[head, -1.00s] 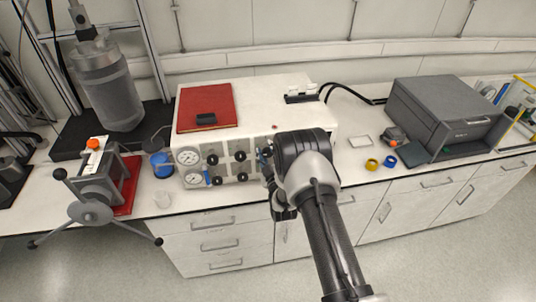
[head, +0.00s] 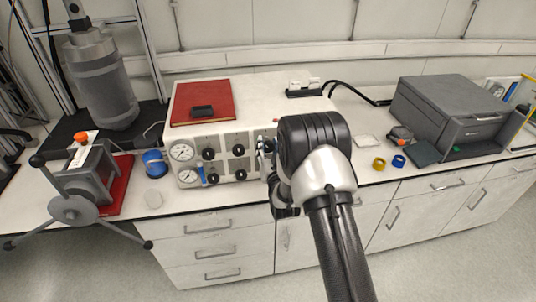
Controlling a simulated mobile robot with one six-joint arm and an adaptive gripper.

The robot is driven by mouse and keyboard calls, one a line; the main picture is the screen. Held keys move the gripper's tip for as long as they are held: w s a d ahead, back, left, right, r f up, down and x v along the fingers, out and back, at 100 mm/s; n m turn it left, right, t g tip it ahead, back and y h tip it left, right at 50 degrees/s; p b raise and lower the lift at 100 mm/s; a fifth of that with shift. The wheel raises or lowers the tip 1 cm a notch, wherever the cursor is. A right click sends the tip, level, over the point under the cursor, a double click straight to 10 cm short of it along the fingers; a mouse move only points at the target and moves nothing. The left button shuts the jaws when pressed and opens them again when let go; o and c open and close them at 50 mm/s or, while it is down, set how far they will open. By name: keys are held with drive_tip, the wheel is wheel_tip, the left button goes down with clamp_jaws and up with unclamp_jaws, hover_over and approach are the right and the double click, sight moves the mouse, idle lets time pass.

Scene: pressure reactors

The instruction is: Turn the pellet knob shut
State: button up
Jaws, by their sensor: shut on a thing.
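The white control box (head: 330,118) stands on the bench, with two round gauges and several black knobs (head: 239,150) on its front panel. My gripper (head: 266,147) is at the right part of this panel, close against its front. Its fingers are mostly hidden behind my wrist. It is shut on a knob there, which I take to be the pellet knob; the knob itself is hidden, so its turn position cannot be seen.
A red book (head: 202,101) lies on the box. A press with a spoked handwheel (head: 74,209) and a blue-capped jar (head: 154,163) stand left. Yellow (head: 379,164) and blue (head: 398,161) rings and a grey machine (head: 450,115) are right. Drawers lie below the bench edge.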

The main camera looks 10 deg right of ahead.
drive_tip(key=m+b, duration=0.4)
drive_tip(key=shift+f+m+b, duration=0.1)
drive_tip(key=shift+m+b, duration=0.2)
drive_tip(key=shift+m, duration=0.1)
drive_tip(key=shift+m+b, duration=0.55)
drive_tip(key=shift+m, duration=0.05)
drive_tip(key=o, duration=1.1)
drive_tip(key=s, duration=1.2)
